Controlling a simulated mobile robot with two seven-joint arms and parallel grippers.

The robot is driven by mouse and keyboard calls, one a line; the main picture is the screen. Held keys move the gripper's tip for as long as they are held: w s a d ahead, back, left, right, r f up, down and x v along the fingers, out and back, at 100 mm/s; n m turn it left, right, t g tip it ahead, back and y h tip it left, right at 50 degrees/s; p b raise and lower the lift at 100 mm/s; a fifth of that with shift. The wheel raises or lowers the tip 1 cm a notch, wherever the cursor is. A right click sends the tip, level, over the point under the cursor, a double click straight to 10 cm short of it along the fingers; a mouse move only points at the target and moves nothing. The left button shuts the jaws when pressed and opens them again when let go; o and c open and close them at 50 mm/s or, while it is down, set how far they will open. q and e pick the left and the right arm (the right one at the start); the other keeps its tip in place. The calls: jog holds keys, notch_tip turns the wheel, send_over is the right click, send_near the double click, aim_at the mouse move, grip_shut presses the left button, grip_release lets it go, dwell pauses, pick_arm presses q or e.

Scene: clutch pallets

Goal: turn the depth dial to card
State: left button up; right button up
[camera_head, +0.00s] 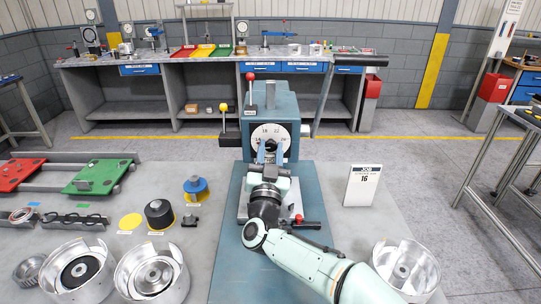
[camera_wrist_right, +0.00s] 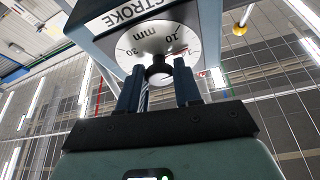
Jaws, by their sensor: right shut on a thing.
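The depth dial (camera_head: 283,133) is a round white face with dark numbers on the front of the blue-grey press (camera_head: 284,103). In the right wrist view the dial (camera_wrist_right: 150,42) shows "mm" and numbers under a "STROKE" label, with a dark round knob (camera_wrist_right: 158,74) at its centre. My right gripper (camera_head: 270,154) reaches up to the dial from the front, its two fingers shut on the knob, one on each side. The gripper hides the lower dial, and I cannot read the exact setting. The white job card (camera_head: 362,186) stands right of the press and reads 16. My left gripper is out of view.
A yellow-knobbed lever (camera_head: 224,122) and a red-knobbed lever (camera_head: 250,90) rise at the press's left. A red-handled lever (camera_head: 306,223) sits near my right wrist. Green and red pallets (camera_head: 98,178), pucks and metal housings (camera_head: 152,274) cover the left table. Space around the card is clear.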

jog(key=m+h, duration=0.1)
jog(key=m, duration=0.1)
jog(key=shift+a+m+b, duration=0.15)
jog(key=shift+m+b, duration=0.15)
jog(key=shift+b, duration=0.05)
jog(key=m+g+h, duration=0.1)
jog(key=m, duration=0.1)
jog(key=shift+m, duration=0.3)
jog(key=shift+a+r+m+g+h, duration=0.1)
jog(key=shift+m+g+h, duration=0.45)
jog(key=shift+m, duration=0.95)
jog(key=shift+r+m+g+h, duration=0.1)
jog(key=shift+m+g+h, duration=0.4)
jog(key=shift+m, duration=1)
jog(key=shift+h, duration=0.35)
jog(key=o, duration=1)
jog(key=shift+o, duration=0.2)
jog(key=shift+s, duration=0.15)
jog(key=b+v, duration=0.2)
jog(key=v, duration=1.1)
jog(key=shift+f, duration=0.15)
